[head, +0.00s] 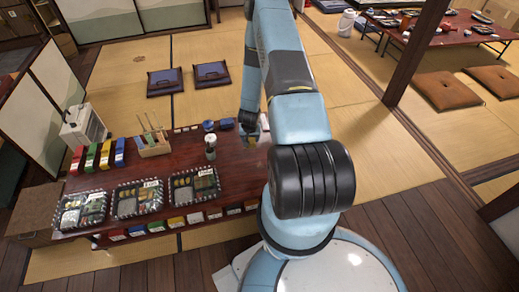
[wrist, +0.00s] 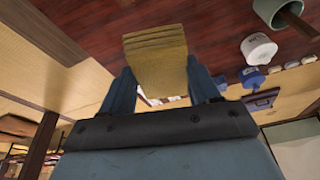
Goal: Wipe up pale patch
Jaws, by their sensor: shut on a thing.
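My gripper (wrist: 160,84) is shut on a yellowish-brown block (wrist: 156,56), which looks like a sponge or folded cloth. The block sticks out between the two blue fingers in the wrist view. In the head view my gripper (head: 250,131) is at the right part of the low dark red table (head: 238,172), partly hidden by my arm. The table top also shows in the wrist view (wrist: 212,22). I cannot make out a pale patch clearly in either view. I cannot tell whether the block touches the table.
Three clear-lidded lunch boxes (head: 137,199) line the table's near left side. A shaker bottle (head: 210,146), blue cups (head: 208,125) and a wooden holder with sticks (head: 152,147) stand close to my gripper's left. Coloured boxes (head: 92,158) are farther left. A wooden post (head: 415,50) rises at right.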

